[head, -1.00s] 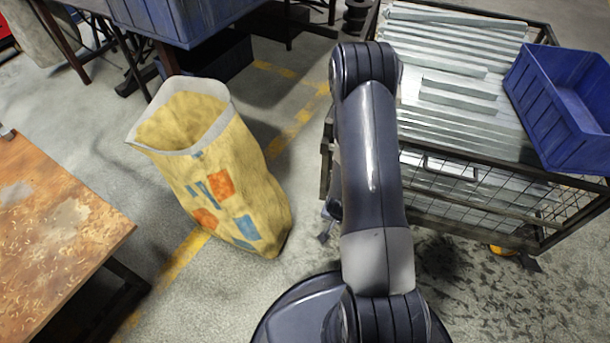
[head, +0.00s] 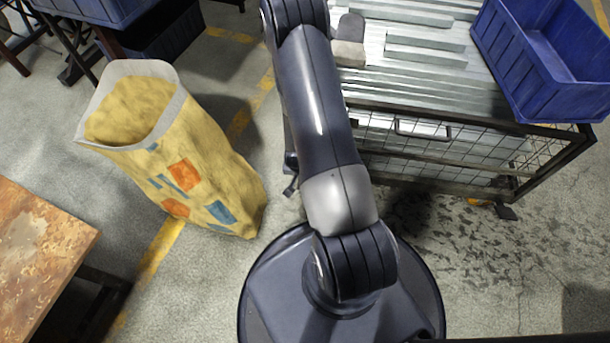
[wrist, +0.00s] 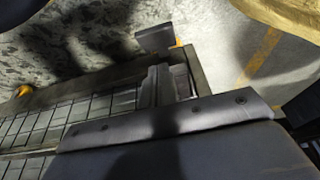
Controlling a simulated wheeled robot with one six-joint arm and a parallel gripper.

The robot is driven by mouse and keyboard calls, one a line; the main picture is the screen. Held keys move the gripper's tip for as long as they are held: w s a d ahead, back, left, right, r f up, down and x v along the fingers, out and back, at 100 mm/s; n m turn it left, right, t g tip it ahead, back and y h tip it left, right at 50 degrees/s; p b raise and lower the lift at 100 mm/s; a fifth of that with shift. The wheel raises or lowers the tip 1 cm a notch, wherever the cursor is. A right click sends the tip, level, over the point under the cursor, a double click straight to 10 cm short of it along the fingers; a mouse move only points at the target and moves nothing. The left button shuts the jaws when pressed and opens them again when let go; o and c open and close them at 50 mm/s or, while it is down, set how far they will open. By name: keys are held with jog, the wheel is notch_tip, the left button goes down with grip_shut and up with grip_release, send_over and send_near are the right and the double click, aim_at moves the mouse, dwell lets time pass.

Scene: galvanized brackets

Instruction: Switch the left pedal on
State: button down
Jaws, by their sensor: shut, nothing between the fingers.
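The left pedal (wrist: 153,38) is a dark grey plate beside an orange part in the wrist view, low at the trolley's corner. In the head view the left pedal (head: 290,187) is a small dark tab just left of my arm. I cannot tell whether it is up or down. The right pedal (head: 507,212) is a dark tab by an orange part under the trolley's other front corner. My gripper (wrist: 168,68) is shut and empty in the wrist view, its fingers pointing towards the left pedal, with no clear contact. My arm hides it in the head view.
The mesh-sided trolley (head: 440,187) holds galvanized bars (head: 425,62) and a blue bin (head: 550,75). A yellow sack (head: 190,175) stands on the floor to its left. A rusty bench (head: 40,250) is at far left. Floor before the trolley is clear.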

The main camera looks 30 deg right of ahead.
jog(key=b+x, duration=0.3)
jog(key=x, duration=0.5)
jog(key=shift+f, duration=0.3)
